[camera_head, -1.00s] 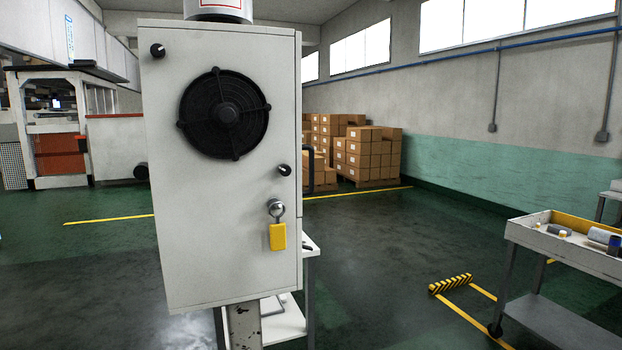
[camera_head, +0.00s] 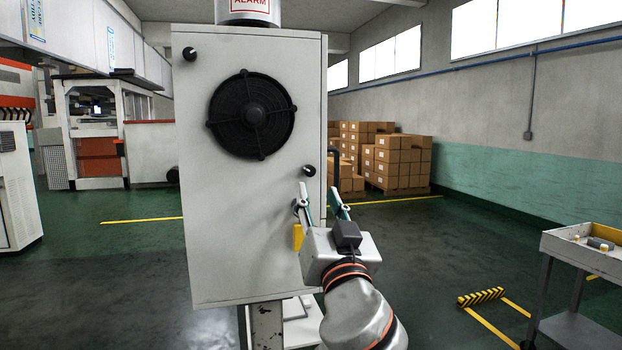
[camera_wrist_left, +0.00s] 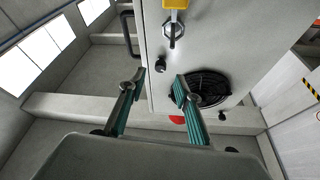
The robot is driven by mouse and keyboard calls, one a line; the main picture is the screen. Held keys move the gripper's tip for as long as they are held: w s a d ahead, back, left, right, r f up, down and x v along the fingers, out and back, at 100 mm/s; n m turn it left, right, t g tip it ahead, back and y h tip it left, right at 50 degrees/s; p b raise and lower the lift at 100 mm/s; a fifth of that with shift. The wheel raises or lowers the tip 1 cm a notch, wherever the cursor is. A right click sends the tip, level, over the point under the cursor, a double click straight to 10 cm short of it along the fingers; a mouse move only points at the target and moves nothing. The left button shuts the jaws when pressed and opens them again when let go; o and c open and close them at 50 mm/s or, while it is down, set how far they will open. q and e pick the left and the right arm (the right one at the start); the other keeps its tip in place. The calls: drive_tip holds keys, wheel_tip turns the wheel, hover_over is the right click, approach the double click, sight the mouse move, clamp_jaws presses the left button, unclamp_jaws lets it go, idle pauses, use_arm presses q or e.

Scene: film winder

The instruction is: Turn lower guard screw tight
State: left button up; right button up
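The lower guard screw (camera_head: 309,171) is a black knob on the front of the pale grey cabinet (camera_head: 220,220), low and to the right of the round black fan guard (camera_head: 252,114). The upper guard screw (camera_head: 190,53) is at the cabinet's top left. My left gripper (camera_head: 319,191) is open and empty, its fingertips just below the lower screw in the head view. In the left wrist view, which is upside down, the lower screw (camera_wrist_left: 161,64) appears between and beyond the open fingertips (camera_wrist_left: 160,80), apparently touching neither. My right gripper is not in view.
A yellow padlock (camera_head: 298,237) hangs below the lower screw, partly hidden by my left gripper; its latch (camera_wrist_left: 173,32) shows in the wrist view. A black handle (camera_head: 335,165) is on the cabinet's right side.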

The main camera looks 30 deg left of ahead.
sight(310, 174)
use_arm(q)
drive_tip(key=p+x, duration=0.1)
drive_tip(key=x, duration=0.5)
drive_tip(key=shift+w+a+r+p, duration=0.1)
drive_tip(key=shift+a+r+p, duration=0.15)
drive_tip(key=shift+r+p, duration=0.05)
drive_tip(key=shift+w+a+r, duration=0.15)
drive_tip(key=shift+w+a, duration=0.25)
drive_tip(key=shift+w, duration=0.1)
clamp_jaws()
